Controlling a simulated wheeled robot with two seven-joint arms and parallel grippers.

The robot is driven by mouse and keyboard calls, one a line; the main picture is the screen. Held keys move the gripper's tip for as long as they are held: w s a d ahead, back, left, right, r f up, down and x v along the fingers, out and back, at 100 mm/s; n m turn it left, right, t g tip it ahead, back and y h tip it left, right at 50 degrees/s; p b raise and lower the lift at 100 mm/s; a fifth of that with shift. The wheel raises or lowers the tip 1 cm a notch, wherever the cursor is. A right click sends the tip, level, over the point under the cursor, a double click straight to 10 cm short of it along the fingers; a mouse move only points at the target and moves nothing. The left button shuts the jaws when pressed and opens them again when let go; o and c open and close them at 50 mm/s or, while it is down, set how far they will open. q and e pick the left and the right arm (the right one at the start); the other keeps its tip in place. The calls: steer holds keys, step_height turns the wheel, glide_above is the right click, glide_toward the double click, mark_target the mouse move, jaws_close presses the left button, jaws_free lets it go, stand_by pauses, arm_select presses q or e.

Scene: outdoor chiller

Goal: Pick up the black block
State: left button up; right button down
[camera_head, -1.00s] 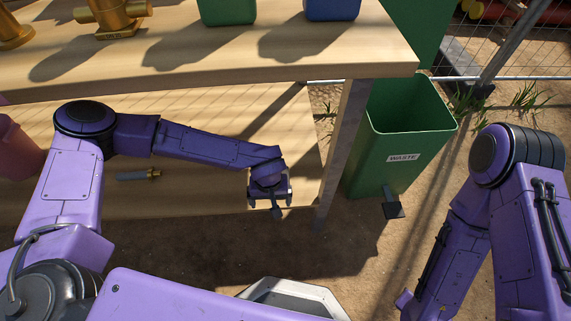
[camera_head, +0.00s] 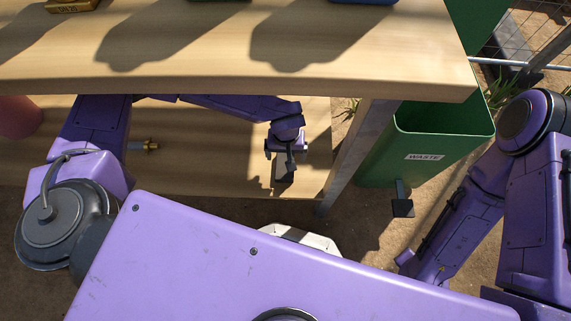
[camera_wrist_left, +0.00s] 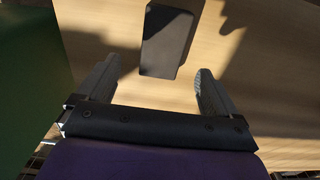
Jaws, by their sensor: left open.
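The black block (camera_wrist_left: 168,42) stands on the wooden lower shelf (camera_head: 215,178) under the worktop. In the left wrist view it lies just ahead of my left gripper (camera_wrist_left: 158,70), roughly between the lines of the two fingers. The fingers are apart with nothing held. In the head view my left gripper (camera_head: 287,151) is at the lower shelf near its right end, with the dark block (camera_head: 284,172) just below it. The gripper partly hides the block there. My right arm shows at the right, but its gripper is out of view.
The worktop (camera_head: 230,60) overhangs my left arm. A metal table leg (camera_head: 352,150) stands right of the gripper, and a green waste bin (camera_head: 440,130) with a black pedal (camera_head: 402,207) beyond it. A brass-tipped tool (camera_head: 148,146) lies left on the shelf, near a reddish container (camera_head: 18,118).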

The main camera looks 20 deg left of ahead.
mark_target(281, 175)
arm_select(q)
steer(key=f, duration=0.2)
steer(key=f+b, duration=0.1)
steer(key=s+f+b, duration=0.1)
steer(key=f, duration=0.1)
steer(key=shift+f, duration=0.3)
steer(key=shift+w+f, duration=0.1)
steer(key=shift+f, duration=0.3)
steer(key=shift+c, duration=0.3)
steer(key=c, duration=1.2)
